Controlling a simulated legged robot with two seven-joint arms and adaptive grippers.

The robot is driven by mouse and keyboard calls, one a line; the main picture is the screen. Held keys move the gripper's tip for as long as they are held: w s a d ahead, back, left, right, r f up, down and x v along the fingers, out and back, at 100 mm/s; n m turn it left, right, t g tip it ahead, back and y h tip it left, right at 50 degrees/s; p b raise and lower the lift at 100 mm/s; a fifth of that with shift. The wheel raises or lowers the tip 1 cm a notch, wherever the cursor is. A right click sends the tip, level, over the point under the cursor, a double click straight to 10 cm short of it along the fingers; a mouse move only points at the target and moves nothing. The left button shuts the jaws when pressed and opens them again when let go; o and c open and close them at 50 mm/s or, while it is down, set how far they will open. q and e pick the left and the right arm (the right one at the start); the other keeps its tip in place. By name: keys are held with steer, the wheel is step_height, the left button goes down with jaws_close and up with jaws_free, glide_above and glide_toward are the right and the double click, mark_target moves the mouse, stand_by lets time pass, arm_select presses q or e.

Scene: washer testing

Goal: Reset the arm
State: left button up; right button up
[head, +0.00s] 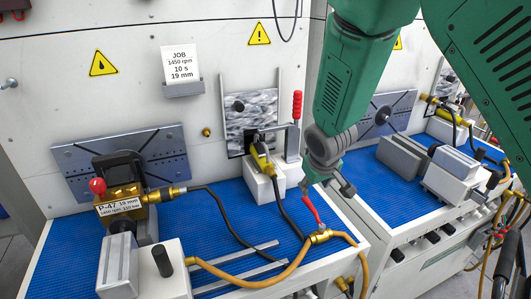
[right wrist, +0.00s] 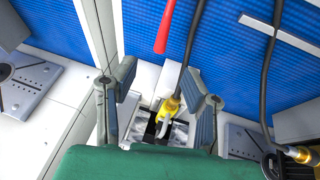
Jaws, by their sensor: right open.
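My right arm (head: 345,80) is green and comes in from the top right in the head view. My right gripper (head: 327,187) is open and looks empty. It hangs over the front right part of the left bench, near the red lever (head: 312,207) of a brass valve. In the right wrist view its two grey fingers (right wrist: 158,76) stand apart. A yellow connector (right wrist: 170,106) on a black hose and a white block (right wrist: 148,80) show between and beyond them. No contact is visible. My left gripper is not in view.
A pump (head: 124,190) labelled P-47 stands at left on the blue mat (head: 225,215). Hoses (head: 265,283) cross the bench front. A second bench (head: 395,200) holds grey blocks. A JOB card (head: 181,62) hangs on the wall.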

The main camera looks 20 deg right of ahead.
steer(key=s+a+f+g+y, duration=0.2)
steer(key=s+a+f, duration=0.1)
steer(key=s+f, duration=1.15)
steer(key=s+a+f+g, duration=0.1)
steer(key=s+f, duration=0.3)
steer(key=s, duration=0.5)
steer(key=s+a+f+g, duration=0.1)
steer(key=s+a+f, duration=0.15)
steer(key=s, duration=0.65)
step_height(320, 180, down, 12)
steer(key=w+b, duration=0.1)
steer(key=b, duration=1.1)
steer(key=shift+w+a+f+n, duration=0.15)
steer(key=shift+w+f+n, duration=0.1)
steer(key=shift+w+n, duration=0.15)
